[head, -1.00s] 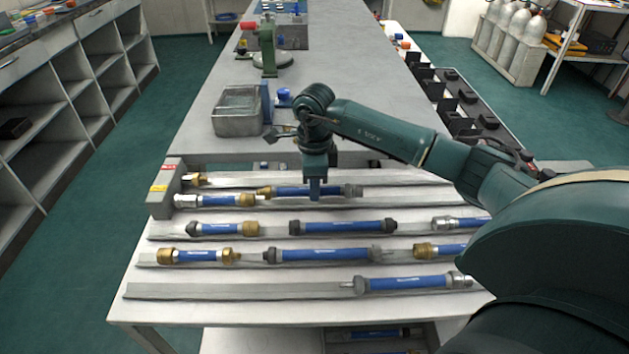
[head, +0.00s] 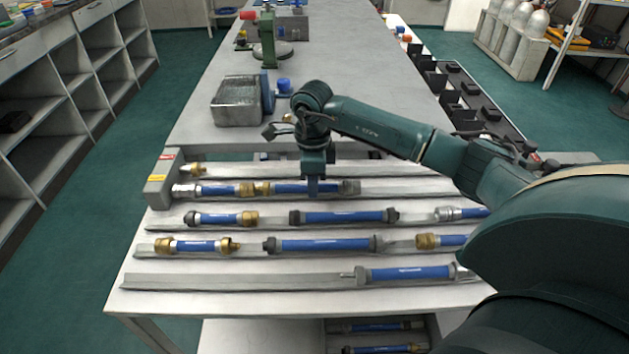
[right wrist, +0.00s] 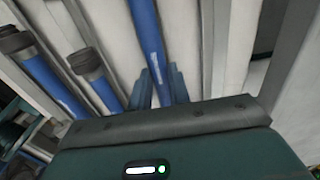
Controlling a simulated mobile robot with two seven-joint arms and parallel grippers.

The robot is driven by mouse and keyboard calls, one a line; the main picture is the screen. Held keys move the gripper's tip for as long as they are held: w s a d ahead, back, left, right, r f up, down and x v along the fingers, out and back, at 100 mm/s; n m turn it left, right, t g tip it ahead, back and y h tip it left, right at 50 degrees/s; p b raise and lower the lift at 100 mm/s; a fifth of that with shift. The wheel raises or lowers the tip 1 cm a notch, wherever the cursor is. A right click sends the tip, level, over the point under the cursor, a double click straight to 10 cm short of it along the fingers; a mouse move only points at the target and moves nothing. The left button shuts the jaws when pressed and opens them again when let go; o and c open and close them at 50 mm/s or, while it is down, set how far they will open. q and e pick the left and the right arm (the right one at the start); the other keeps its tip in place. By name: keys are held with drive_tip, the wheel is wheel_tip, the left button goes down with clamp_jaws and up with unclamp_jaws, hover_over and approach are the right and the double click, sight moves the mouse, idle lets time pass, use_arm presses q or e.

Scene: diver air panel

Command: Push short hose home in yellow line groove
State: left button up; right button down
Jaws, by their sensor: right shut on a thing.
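My right gripper (head: 313,188) points down and is shut on a blue hose (head: 290,188) in the second row from the back. This hose has a brass left end (head: 262,188) and a dark right end (head: 350,187). To its left, in line, lies a shorter blue hose (head: 222,190) with a silver fitting at the end block (head: 161,178), by its yellow label. The two brass ends look close or touching; I cannot tell which. The right wrist view shows the held hose (right wrist: 150,38) between the fingers (right wrist: 162,88). My left gripper is not in view.
Other blue hoses lie in the nearer rows, such as one in the third row (head: 343,217) and one in the front row (head: 408,273). A metal bin (head: 237,104) and a green stand (head: 267,45) stand on the bench behind. The front row is empty at left.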

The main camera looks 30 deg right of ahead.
sight(304, 185)
drive_tip(key=shift+w+a, duration=0.5)
drive_tip(key=shift+a, duration=0.35)
drive_tip(key=c, duration=1.2)
unclamp_jaws()
drive_tip(key=shift+c, duration=0.2)
wheel_tip(304, 185, up, 13)
